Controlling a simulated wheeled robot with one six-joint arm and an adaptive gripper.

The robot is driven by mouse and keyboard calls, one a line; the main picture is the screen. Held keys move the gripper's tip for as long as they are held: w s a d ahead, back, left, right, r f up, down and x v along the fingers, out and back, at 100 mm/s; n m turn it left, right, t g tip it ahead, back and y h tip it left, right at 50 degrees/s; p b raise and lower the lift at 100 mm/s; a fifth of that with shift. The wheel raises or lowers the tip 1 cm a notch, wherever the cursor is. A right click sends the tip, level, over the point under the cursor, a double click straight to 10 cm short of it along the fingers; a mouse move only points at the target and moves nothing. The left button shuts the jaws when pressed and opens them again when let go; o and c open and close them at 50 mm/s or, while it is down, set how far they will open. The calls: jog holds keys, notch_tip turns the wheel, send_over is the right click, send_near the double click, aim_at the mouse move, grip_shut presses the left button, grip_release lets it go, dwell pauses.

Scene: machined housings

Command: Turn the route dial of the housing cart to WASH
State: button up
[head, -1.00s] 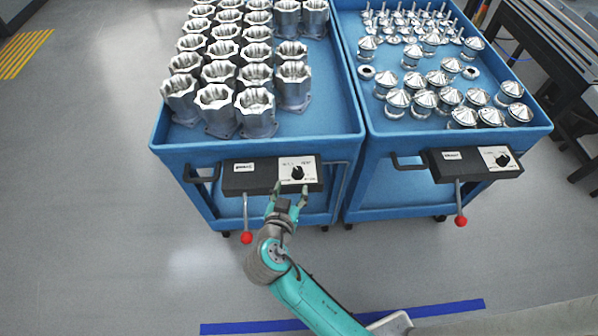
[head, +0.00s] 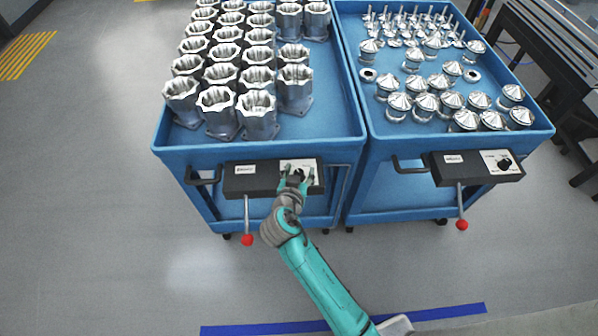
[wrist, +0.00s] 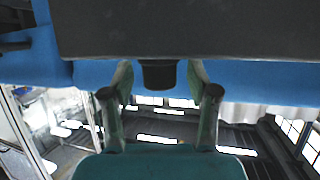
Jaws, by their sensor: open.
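The housing cart (head: 300,149) is the blue left-hand cart loaded with metal housings. On its front is a dark control box (head: 251,181) with a white dial plate (head: 315,165). The black route dial (head: 298,174) is largely hidden behind my gripper in the head view; its setting cannot be read. My gripper (head: 296,172) is at the dial, its fingers open. In the wrist view the dial (wrist: 158,76) stands between the two fingertips of my gripper (wrist: 160,75), with a visible gap on each side.
A lever with a red ball (head: 247,240) hangs below the box, left of my arm. A second blue cart (head: 460,139) with metal parts stands close on the right, with its own box and red-tipped lever (head: 462,224). The floor in front is clear.

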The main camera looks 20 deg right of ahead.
grip_shut()
jog(key=shift+s+n+y, duration=0.1)
jog(key=shift+n+y, duration=0.2)
jog(key=shift+d+n+t+y, duration=0.1)
jog(key=shift+n+t+y, duration=0.5)
jog(key=shift+n+y, duration=0.1)
jog(key=shift+n+t+y, duration=0.6)
jog(key=shift+n+y, duration=1.7)
jog(key=shift+y, duration=0.3)
jog(key=shift+n+g+y, duration=0.7)
jog(key=shift+n+y, duration=1.7)
jog(key=shift+y, duration=0.3)
jog(key=shift+f+n+y, duration=0.1)
jog(key=shift+n+y, duration=0.3)
